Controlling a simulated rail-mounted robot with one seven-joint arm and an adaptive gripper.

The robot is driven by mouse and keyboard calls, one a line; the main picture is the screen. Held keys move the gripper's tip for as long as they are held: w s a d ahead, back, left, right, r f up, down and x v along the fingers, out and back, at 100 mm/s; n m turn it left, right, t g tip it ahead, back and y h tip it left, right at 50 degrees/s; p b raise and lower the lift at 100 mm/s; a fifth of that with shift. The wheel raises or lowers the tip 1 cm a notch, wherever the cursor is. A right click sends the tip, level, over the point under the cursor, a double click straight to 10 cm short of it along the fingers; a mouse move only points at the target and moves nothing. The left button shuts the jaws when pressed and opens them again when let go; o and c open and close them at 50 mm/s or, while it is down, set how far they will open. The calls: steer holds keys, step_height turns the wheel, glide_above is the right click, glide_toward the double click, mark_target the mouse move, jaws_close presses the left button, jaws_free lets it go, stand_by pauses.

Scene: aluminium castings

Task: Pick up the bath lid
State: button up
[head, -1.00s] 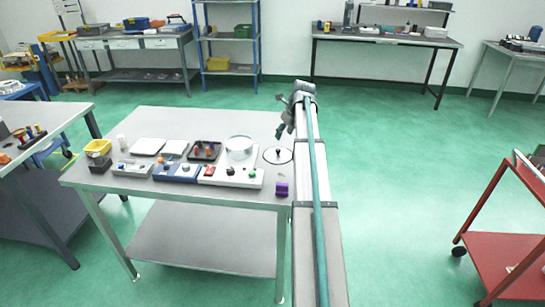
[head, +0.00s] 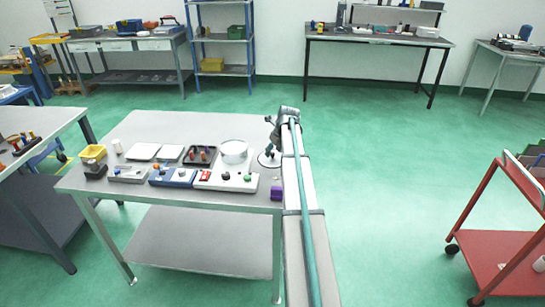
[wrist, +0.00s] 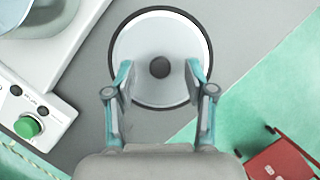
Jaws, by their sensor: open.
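The bath lid (wrist: 160,40) is a round, pale metal disc with a dark rim and a dark knob (wrist: 160,67) at its centre. It lies flat on the grey table, and in the head view the lid (head: 269,160) is at the table's right end, partly hidden by my arm. My gripper (wrist: 160,80) is open above the lid, with one finger on each side of the knob. In the head view my gripper (head: 270,150) is small and its gap to the knob cannot be told.
A round bath vessel (head: 234,149) stands left of the lid. A white control box with a green button (wrist: 28,127) is close by. Trays and small boxes fill the table's left part.

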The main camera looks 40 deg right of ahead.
steer(key=shift+w+f, duration=0.2)
steer(key=shift+f, duration=0.3)
jaws_close()
steer(key=shift+r, duration=0.2)
